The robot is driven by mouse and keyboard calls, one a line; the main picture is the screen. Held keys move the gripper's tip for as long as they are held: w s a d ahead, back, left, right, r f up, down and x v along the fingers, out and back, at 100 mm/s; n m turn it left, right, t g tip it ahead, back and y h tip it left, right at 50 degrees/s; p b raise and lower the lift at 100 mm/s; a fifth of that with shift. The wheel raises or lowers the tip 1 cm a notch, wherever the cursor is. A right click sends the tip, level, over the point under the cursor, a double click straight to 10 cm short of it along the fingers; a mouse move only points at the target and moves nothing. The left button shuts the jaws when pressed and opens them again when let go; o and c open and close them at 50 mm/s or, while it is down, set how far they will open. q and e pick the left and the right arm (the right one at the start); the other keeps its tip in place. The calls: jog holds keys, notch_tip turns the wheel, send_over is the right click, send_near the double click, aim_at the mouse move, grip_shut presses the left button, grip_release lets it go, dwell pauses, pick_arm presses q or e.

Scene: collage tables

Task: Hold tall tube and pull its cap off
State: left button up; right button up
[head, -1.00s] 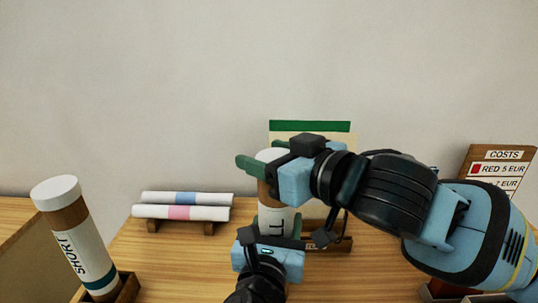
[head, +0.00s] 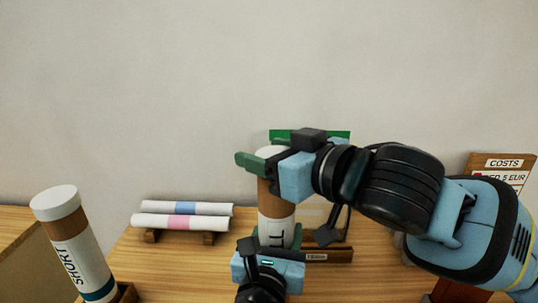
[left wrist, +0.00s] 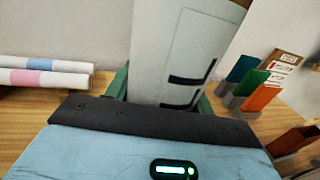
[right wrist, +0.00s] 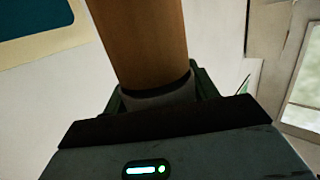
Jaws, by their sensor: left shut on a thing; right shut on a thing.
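The tall tube (head: 277,196) stands upright in the middle of the head view, brown above a white label with a large T. Its white cap (head: 268,153) is at the top, partly hidden by my right gripper (head: 261,160). That gripper is shut on the cap. In the right wrist view the greyish cap (right wrist: 165,97) sits between the green fingers, with a dark line between it and the brown tube; I cannot tell if they are apart. My left gripper (head: 270,245) is shut on the labelled body, which also fills the left wrist view (left wrist: 180,45).
A short tube (head: 72,240) with a white cap stands at the left in a brown holder. Two white rolls (head: 182,214) lie on a wooden rack. A costs sign (head: 500,165) is at the right. Bare wooden table (head: 165,265) shows left of the tall tube.

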aim_at(269, 150)
jog(key=shift+r, duration=2)
pick_arm(q)
jog(key=o, duration=1.5)
jog(key=shift+c, duration=0.2)
jog(key=shift+s, duration=0.1)
jog(key=s+a, duration=0.2)
jog(key=s, duration=0.9)
jog(key=shift+s+b, duration=0.3)
jog(key=shift+b, duration=0.15)
pick_arm(e)
jog(key=shift+w+f, duration=0.15)
jog(key=shift+f, duration=0.45)
jog(key=shift+w+f, duration=0.15)
jog(key=shift+f, duration=0.45)
pick_arm(q)
jog(key=shift+a, duration=0.15)
